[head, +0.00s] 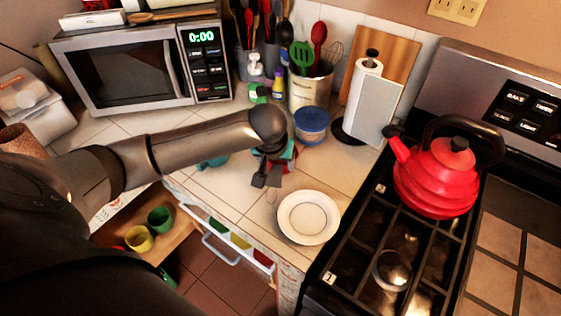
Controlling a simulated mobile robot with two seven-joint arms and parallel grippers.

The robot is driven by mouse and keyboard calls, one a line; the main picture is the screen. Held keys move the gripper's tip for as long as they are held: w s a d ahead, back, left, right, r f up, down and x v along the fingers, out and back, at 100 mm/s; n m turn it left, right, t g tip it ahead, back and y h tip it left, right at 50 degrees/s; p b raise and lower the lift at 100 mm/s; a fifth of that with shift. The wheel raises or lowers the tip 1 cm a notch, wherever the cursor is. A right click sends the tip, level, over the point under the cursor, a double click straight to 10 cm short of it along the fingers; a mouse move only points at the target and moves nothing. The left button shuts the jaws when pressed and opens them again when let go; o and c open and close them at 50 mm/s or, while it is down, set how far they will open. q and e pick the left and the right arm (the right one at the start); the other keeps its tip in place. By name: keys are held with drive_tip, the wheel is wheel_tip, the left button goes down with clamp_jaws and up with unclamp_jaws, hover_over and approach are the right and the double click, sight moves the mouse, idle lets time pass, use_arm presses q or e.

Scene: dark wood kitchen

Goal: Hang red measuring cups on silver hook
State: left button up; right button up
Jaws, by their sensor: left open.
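My left gripper (266,180) reaches in from the left over the tiled counter and points down, its jaws open. It is above the counter, left of the white plate, and I see nothing clearly held in it. A small red and teal item (290,157) shows partly behind the gripper; the wrist hides most of it, so I cannot tell whether it is the red measuring cups. A red piece (263,258) shows on the white strip along the counter's front edge, beside yellow (240,240) and green (219,226) pieces. I cannot clearly make out a silver hook. My right gripper is out of view.
A white plate (308,218) lies near the counter's front corner. A blue-lidded tub (311,125), utensil crock (311,92) and paper towel holder (367,95) stand behind. The stove with a red kettle (437,178) is right.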

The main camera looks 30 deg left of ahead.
sight(277, 169)
use_arm(q)
drive_tip(key=shift+b+x, duration=0.6)
drive_tip(key=shift+x, duration=2.25)
drive_tip(key=shift+s+a, duration=0.15)
clamp_jaws()
